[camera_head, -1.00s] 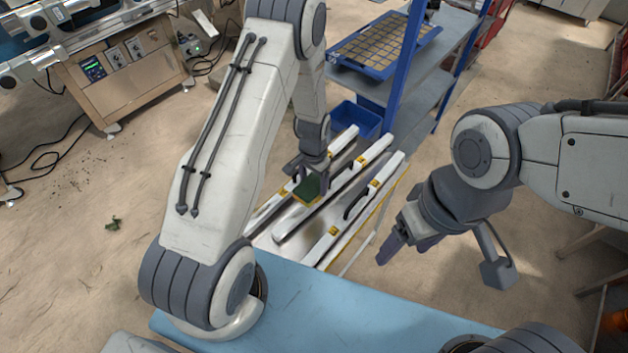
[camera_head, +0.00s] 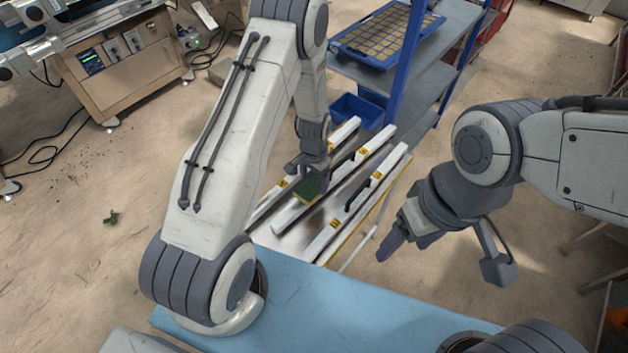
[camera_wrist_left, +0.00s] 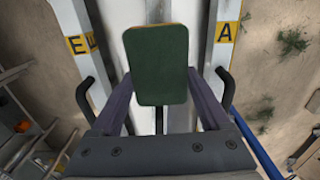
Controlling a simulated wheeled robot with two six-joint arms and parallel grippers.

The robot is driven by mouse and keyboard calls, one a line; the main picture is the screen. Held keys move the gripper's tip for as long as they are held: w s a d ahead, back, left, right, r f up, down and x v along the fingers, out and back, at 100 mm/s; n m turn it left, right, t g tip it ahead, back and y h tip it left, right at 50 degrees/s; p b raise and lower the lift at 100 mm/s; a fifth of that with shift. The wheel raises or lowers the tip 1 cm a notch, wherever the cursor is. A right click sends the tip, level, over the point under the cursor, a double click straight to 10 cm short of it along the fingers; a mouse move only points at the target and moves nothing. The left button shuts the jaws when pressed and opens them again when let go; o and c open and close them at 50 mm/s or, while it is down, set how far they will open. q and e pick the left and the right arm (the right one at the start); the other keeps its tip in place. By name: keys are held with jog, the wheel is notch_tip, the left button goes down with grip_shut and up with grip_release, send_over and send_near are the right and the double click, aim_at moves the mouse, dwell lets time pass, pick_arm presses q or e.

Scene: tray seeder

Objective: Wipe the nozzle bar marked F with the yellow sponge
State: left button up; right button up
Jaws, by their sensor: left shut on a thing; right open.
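My left gripper (camera_head: 312,172) is shut on the sponge (camera_head: 308,188), which shows a green top and a yellow edge. In the left wrist view the sponge (camera_wrist_left: 158,65) lies over the middle white nozzle bar (camera_wrist_left: 133,20); whether it touches cannot be told. Any label on that bar is hidden there. The bar on the right (camera_wrist_left: 222,60) has a yellow label A, and the bar on the left (camera_wrist_left: 75,15) has one that looks like E. The middle bar (camera_head: 287,219) also shows in the head view. My right gripper (camera_head: 403,240) is open and empty, right of the bars.
The bars lie side by side on a low stand, with dark handles. A blue bin (camera_head: 357,110) stands beyond them. A blue shelf rack (camera_head: 398,75) carries a seed tray (camera_head: 382,35). A light blue surface (camera_head: 330,308) lies in front.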

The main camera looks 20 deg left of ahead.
pick_arm(q)
jog(key=shift+f+b, duration=0.8)
jog(key=shift+f, duration=0.25)
